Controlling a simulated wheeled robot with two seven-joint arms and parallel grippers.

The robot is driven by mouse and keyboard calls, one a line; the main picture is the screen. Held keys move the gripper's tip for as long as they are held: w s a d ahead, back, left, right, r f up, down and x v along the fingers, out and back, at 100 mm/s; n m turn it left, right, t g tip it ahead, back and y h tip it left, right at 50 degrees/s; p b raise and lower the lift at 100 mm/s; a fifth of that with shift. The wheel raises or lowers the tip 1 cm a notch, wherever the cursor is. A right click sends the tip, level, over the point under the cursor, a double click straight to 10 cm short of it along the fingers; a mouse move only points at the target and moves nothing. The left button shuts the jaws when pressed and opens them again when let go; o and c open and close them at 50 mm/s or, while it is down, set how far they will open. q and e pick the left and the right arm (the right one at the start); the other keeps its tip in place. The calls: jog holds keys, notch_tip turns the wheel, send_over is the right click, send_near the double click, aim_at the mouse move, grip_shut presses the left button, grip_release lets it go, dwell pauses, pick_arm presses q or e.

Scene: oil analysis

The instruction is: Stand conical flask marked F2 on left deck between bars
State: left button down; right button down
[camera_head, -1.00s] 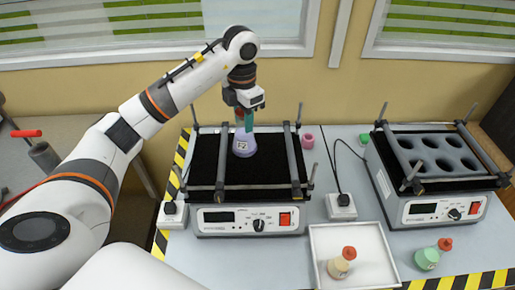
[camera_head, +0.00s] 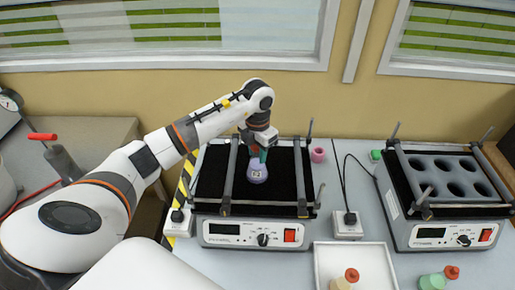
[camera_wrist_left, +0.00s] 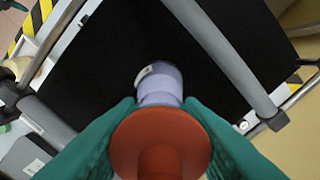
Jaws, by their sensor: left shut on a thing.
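A purple conical flask (camera_head: 257,173) with a small white label, too small to read, is upright over the black left deck (camera_head: 275,190), between its left bar (camera_head: 229,178) and right bar (camera_head: 300,178). My left gripper (camera_head: 259,154) is above it, its green fingers shut around the flask's upper part. In the left wrist view, the orange-red stopper (camera_wrist_left: 162,140) sits between the fingers and hides the neck; the purple body (camera_wrist_left: 160,83) shows beyond it over the black deck. I cannot tell whether the base touches the deck. My right gripper is not in view.
The right shaker (camera_head: 450,210) has a grey rack with several holes. A white tray (camera_head: 375,255) in front holds a red-stoppered flask (camera_head: 345,282); a green flask (camera_head: 432,282) stands to its right. Upright rods stand at the bars' ends.

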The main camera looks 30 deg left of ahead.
pick_arm(q)
jog(key=shift+f, duration=0.1)
jog(key=c, duration=1.2)
grip_release()
jog(key=shift+c, duration=0.2)
jog(key=shift+o, duration=1.4)
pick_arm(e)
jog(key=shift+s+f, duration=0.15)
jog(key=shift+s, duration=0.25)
pick_arm(q)
jog(key=shift+r, duration=0.5)
notch_tip(320, 180, up, 10)
jog(key=b, duration=0.2)
jog(key=shift+b, duration=0.4)
jog(key=shift+r, duration=0.7)
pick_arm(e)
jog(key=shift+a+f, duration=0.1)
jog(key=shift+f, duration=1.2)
